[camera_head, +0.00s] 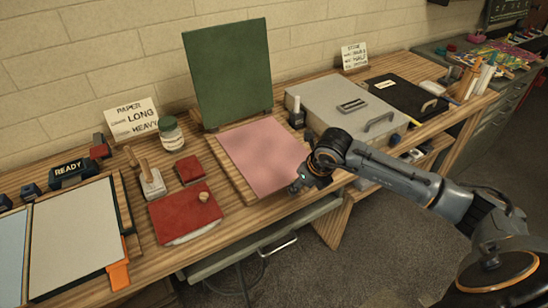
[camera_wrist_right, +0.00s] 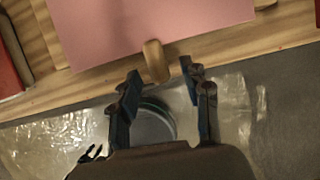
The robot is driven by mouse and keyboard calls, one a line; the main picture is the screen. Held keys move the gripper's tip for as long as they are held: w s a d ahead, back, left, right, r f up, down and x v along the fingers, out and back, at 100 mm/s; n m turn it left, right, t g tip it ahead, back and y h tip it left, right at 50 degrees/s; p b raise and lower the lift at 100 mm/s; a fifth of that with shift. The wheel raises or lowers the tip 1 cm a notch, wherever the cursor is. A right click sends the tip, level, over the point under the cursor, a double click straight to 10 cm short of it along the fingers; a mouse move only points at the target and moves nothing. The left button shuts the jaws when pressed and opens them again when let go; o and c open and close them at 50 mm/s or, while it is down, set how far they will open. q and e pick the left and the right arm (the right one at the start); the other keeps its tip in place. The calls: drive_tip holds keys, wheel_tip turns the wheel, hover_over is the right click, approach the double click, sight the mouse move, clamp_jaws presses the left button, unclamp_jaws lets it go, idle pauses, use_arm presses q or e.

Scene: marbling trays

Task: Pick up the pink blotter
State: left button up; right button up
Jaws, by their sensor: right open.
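The pink blotter (camera_head: 262,155) is a flat pink sheet lying on a wooden board at the middle of the bench, in front of a standing green board. In the right wrist view the blotter (camera_wrist_right: 150,22) fills the top. A small rounded wooden tab (camera_wrist_right: 155,62) stands at its near edge. My right gripper (camera_head: 297,185) is at the blotter's near right edge. Its fingers (camera_wrist_right: 158,77) are open, one on each side of the tab's near end; I cannot tell whether they touch it. My left gripper is not in view.
A red pad (camera_head: 186,212) with a wooden knob and a small red block (camera_head: 190,169) lie left of the blotter. A grey case (camera_head: 340,108) stands to the right, behind my right arm. The green board (camera_head: 228,72) stands behind.

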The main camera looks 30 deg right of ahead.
drive_tip(key=shift+c, duration=0.4)
clamp_jaws()
drive_tip(key=shift+r, duration=0.15)
